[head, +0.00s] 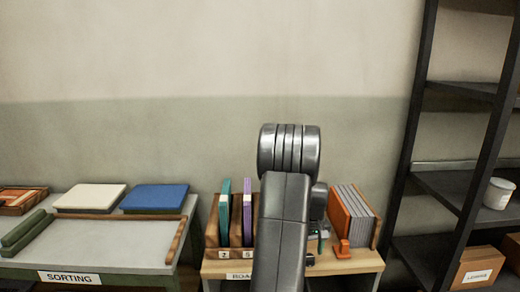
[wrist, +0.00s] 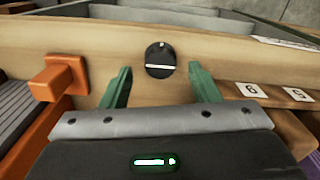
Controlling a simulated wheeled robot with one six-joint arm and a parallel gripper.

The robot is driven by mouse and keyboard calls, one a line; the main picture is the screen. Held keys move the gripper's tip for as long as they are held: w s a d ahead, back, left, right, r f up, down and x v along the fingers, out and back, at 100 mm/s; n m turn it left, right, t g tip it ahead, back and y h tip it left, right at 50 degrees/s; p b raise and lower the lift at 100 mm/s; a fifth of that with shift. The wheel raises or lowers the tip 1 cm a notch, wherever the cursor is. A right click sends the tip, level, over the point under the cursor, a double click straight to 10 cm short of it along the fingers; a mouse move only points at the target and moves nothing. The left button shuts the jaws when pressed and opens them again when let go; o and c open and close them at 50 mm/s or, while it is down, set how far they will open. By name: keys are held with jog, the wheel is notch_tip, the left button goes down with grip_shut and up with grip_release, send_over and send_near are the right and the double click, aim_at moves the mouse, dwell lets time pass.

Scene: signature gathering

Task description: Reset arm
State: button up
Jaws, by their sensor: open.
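My gripper (wrist: 160,87) shows in the wrist view with its two green fingers spread apart and nothing between them. Beyond the fingers is a wooden board (wrist: 222,62) with a round black knob (wrist: 160,60) that carries a white line. The knob appears between the fingertips in the picture; I cannot tell how far it is from them. In the head view my grey arm rises in front of the wooden desk (head: 358,262), and the gripper is mostly hidden behind it.
Teal (head: 224,212) and purple (head: 247,212) volumes stand in a numbered wooden rack left of my arm. An orange holder (head: 346,218) with grey folders stands right. The sorting table (head: 98,240) is at left, and a dark shelf (head: 452,188) at right. The wall above is clear.

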notch_tip(320, 180, up, 12)
notch_tip(320, 180, down, 13)
jog(key=shift+f, duration=0.35)
jog(key=m, duration=0.5)
jog(key=shift+r+p, duration=0.1)
jog(key=shift+p, duration=0.2)
jog(key=m, duration=0.4)
jog(key=shift+m+p, duration=0.3)
jog(key=m+p, duration=0.1)
jog(key=m, duration=0.3)
jog(key=shift+m+p, duration=0.55)
jog(key=shift+m, duration=1.65)
